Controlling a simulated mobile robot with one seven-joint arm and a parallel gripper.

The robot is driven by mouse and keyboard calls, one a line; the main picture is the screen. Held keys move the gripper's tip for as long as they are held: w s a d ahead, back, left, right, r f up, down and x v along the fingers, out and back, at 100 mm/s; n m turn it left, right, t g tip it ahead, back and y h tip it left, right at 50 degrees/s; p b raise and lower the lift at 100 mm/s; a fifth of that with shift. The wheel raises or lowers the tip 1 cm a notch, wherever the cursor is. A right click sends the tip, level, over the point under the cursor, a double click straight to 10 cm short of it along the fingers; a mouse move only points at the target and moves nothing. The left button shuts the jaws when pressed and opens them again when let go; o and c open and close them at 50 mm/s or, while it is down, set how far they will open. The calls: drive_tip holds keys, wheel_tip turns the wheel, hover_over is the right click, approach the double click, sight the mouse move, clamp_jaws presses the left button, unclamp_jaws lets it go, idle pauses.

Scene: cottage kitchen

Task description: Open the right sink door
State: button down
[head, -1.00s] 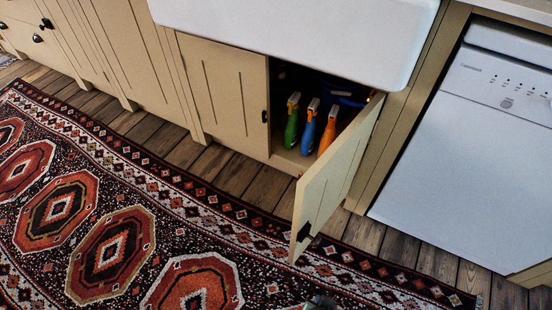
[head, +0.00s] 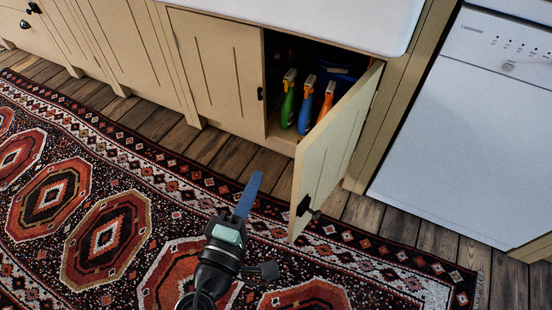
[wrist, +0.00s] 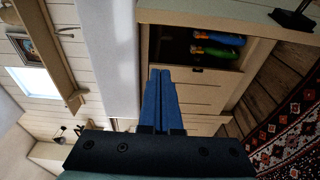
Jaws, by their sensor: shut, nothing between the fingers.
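The right sink door (head: 336,146) stands wide open in the head view, swung out toward the rug. Its dark handle (head: 304,205) is near the lower free edge. The left sink door (head: 216,70) is closed. My gripper (head: 253,180) is shut and empty, over the rug to the left of the open door and apart from it. In the wrist view the blue fingers (wrist: 160,100) are together, with the cabinet opening beyond them. A door edge with a dark handle (wrist: 292,18) shows at the top right there.
Several spray bottles, including a green one (head: 288,100) and a blue one (head: 306,106), stand inside the cabinet. The white sink (head: 300,20) overhangs it. A white dishwasher (head: 455,130) is on the right. The patterned rug (head: 110,240) covers the floor in front.

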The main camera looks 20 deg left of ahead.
drive_tip(key=w+a, duration=0.1)
drive_tip(key=w, duration=0.9)
drive_tip(key=shift+s+d, duration=0.25)
drive_tip(key=shift+d, duration=0.7)
drive_tip(key=shift+s+d, duration=0.25)
drive_tip(key=shift+d, duration=0.7)
drive_tip(key=shift+d, duration=0.1)
